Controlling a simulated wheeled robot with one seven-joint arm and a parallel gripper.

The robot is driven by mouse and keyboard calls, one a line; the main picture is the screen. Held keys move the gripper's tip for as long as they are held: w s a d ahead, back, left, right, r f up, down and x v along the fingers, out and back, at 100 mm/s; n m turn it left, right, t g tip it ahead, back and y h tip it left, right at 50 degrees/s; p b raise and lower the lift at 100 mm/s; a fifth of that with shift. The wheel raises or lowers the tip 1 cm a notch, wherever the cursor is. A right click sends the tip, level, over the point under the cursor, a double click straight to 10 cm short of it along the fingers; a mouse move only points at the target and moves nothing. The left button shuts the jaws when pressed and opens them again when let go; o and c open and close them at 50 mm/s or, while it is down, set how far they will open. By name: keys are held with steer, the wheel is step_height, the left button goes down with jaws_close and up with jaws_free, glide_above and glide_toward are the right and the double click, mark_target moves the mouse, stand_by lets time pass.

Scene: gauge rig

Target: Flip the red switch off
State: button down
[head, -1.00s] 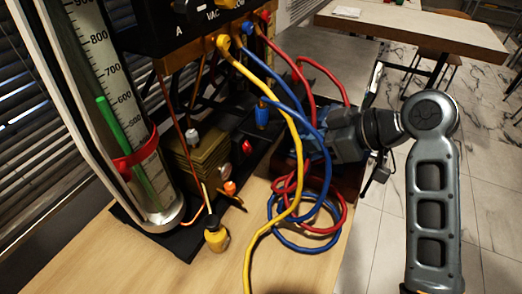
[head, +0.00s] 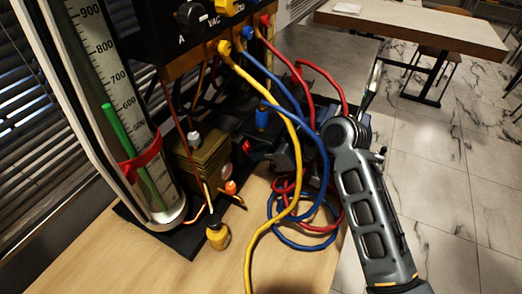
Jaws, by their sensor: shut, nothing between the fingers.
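A small red part (head: 246,146), which looks like the red switch, sits on a dark box behind the hoses in the head view. Its on or off position is too small to tell. My gripper (head: 268,151) is just right of it, dark against the dark box and partly covered by the yellow and blue hoses. It looks shut and empty. I cannot tell whether its fingertips touch the switch.
A yellow hose (head: 293,140), a blue hose (head: 289,98) and red hoses (head: 318,74) hang close around my gripper and coil on the wooden table (head: 215,272). A graduated cylinder (head: 128,110) stands left.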

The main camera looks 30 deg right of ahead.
steer(key=shift+f, duration=0.1)
steer(key=shift+a+f+b, duration=0.1)
steer(key=shift+f+b, duration=0.35)
steer(key=shift+b, duration=0.65)
steer(key=b, duration=0.1)
steer(key=t+y+b, duration=0.1)
steer(key=b, duration=0.1)
steer(key=shift+w+f+t+b, duration=0.15)
steer(key=shift+f+t+b, duration=0.15)
steer(key=shift+f, duration=0.05)
steer(key=shift+a+r, duration=0.15)
steer(key=shift+r, duration=0.3)
steer(key=shift+w+a+r+p, duration=0.15)
steer(key=shift+w+r+p, duration=0.1)
steer(key=shift+r+p, duration=0.6)
steer(key=shift+s, duration=0.1)
